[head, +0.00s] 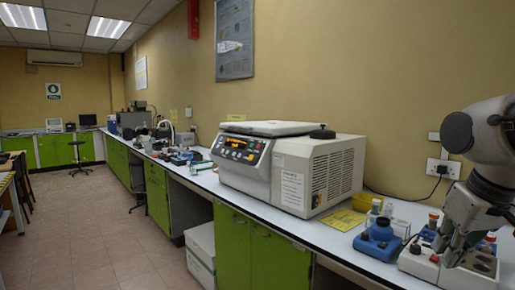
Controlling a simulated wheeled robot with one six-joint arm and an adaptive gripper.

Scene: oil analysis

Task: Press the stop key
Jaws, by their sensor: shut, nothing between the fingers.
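A large white and grey bench machine (318,170) stands on the long counter, its lid down. Its front control panel (237,149) faces left and carries a lit orange display and several small coloured keys. The keys are too small to read, so I cannot tell which is the stop key. My gripper (447,255) is at the right edge, pointing down, shut and empty. It is well to the right of the machine and apart from the panel, over or in front of a white block-like device (425,267), which it partly hides.
A blue device (378,240) with small bottles, a yellow sheet (343,219) and a yellow box (367,202) lie between the machine and my gripper. Green cabinets (262,250) stand below the white counter. White boxes (201,250) sit on the floor. The floor at left is clear.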

